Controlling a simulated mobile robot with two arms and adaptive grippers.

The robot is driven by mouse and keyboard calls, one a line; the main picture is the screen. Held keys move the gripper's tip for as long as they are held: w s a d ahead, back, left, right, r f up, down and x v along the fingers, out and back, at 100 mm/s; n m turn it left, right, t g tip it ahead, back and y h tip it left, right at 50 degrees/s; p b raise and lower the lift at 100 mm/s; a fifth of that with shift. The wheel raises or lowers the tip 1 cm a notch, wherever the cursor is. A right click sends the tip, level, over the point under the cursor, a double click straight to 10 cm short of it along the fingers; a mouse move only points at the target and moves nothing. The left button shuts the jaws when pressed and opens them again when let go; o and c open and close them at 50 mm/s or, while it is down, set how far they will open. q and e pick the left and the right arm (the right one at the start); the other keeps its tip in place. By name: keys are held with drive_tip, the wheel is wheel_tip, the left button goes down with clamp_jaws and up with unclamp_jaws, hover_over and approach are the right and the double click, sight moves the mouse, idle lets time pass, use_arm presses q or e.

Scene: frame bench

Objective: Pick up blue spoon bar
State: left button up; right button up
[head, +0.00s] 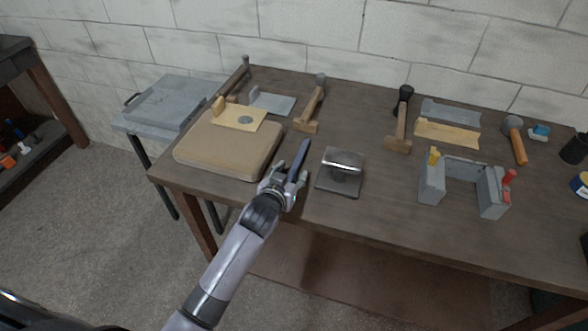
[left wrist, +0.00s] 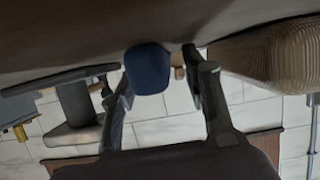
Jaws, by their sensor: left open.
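The blue spoon bar (head: 299,157) is a long dark blue bar at the front part of the bench, between the tan pad and a metal block. My left gripper (head: 288,177) is open at the bar's near end. In the left wrist view the bar's blunt blue end (left wrist: 148,69) shows between the two open fingers (left wrist: 158,75), nearer the left finger. I cannot tell whether a finger touches it. My right gripper is not in view.
The tan pad (head: 205,155) lies close left of my left gripper, and the metal block on a plate (head: 341,170) stands close right. A grey fixture (head: 431,187) stands farther right. Several hammers and a mallet (head: 398,140) lie behind.

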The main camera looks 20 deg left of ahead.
use_arm(q)
drive_tip(key=shift+c, duration=0.3)
clamp_jaws()
idle(0.3)
